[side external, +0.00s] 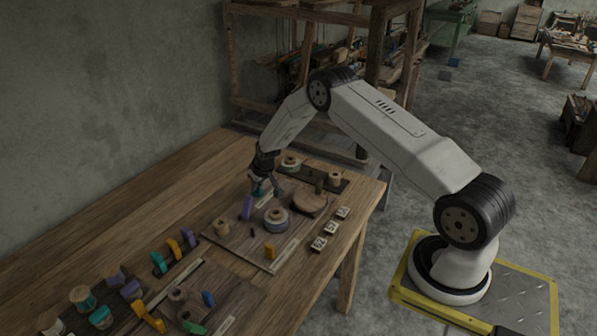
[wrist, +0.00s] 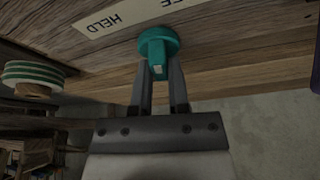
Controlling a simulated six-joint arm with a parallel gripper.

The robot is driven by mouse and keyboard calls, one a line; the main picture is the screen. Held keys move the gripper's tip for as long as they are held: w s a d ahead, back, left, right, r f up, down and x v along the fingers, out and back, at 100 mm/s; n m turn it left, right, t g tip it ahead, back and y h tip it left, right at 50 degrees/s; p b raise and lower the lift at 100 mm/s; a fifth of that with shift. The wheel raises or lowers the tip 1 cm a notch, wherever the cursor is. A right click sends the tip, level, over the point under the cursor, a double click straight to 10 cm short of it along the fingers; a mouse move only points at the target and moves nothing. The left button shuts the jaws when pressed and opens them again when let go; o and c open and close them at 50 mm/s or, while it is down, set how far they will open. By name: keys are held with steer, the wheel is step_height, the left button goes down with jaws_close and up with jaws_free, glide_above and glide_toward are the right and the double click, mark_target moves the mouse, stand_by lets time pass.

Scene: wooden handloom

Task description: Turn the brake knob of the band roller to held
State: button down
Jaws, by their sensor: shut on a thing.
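The brake knob is a teal round knob with a raised grip bar and a pale mark at the bar's end. In the wrist view the knob (wrist: 158,36) sits on the wooden board, its pale mark toward the bottom of the picture. My gripper (wrist: 160,72) is shut on the bar, one finger on each side. A cream label strip (wrist: 105,24) beside the knob reads HELD, upside down, at its left part; the word at its right is partly cut off. In the side view my gripper (side external: 263,179) reaches down over the knob, which is mostly hidden.
A green-and-white banded roller (wrist: 32,72) is at the wrist view's left. In the side view a purple tab (side external: 246,208), a banded spool (side external: 276,218) and a wooden disc (side external: 309,201) stand close by. Several small patterned blocks (side external: 331,228) lie near the board's right edge.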

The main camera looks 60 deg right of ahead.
steer(key=shift+d+n+y, duration=0.1)
steer(key=shift+n+y, duration=0.45)
steer(key=shift+n, duration=0.9)
steer(key=shift+d+n+y, duration=0.1)
steer(key=shift+n+y, duration=0.45)
steer(key=shift+n, duration=0.9)
steer(key=shift+n+g+y, duration=0.4)
steer(key=shift+n+y, duration=0.5)
steer(key=shift+n, duration=1.6)
steer(key=c, duration=0.6)
jaws_free()
steer(key=shift+r, duration=0.15)
steer(key=v, duration=0.7)
steer(key=shift+r, duration=0.25)
